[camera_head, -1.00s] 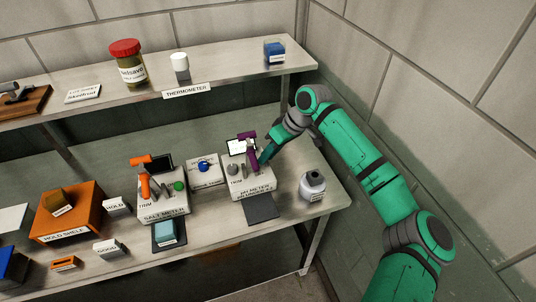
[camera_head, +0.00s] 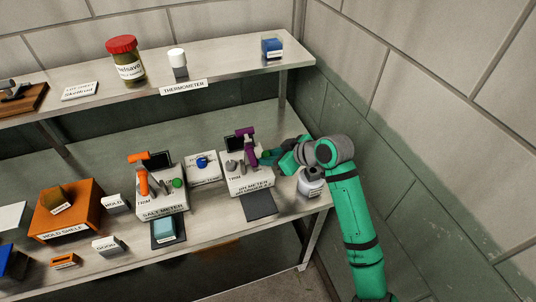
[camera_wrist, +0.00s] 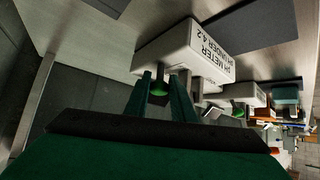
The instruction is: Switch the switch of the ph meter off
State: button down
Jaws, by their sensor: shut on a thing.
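The pH meter (camera_head: 250,184) is a pale box at the right end of the lower shelf, with a purple probe holder (camera_head: 249,151) and a dark screen (camera_head: 233,144). Its label (camera_wrist: 212,48) reads sideways in the wrist view. My gripper (camera_head: 270,157) is at the meter's right side. In the wrist view, my gripper's green fingers (camera_wrist: 165,88) are shut around a dark, green-marked knob (camera_wrist: 158,90) on the meter, which appears to be its switch. The head view hides this knob behind my gripper and the purple holder.
The salt meter (camera_head: 160,204) with an orange holder stands to the left. A grey bottle (camera_head: 311,184) stands close beside my arm at the right shelf edge. A dark pad (camera_head: 258,205) lies in front of the pH meter. The upper shelf (camera_head: 222,62) overhangs behind.

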jog(key=t, duration=0.1)
jog(key=s+t+y, duration=0.1)
jog(key=t, duration=0.1)
jog(key=shift+s+d+f+n+y, duration=0.2)
jog(key=shift+f+n+y, duration=0.1)
jog(key=shift+f+n, duration=0.1)
jog(key=shift+t, duration=0.3)
jog(key=shift+w, duration=0.1)
jog(key=shift+a+f+n+y, duration=0.1)
jog(key=shift+a+n+y, duration=0.05)
jog(key=shift+n+y, duration=0.2)
jog(key=shift+d+t, duration=0.3)
jog(key=c, duration=1.7)
grip_release()
jog(key=shift+s, duration=0.25)
jog(key=shift+o, duration=0.2)
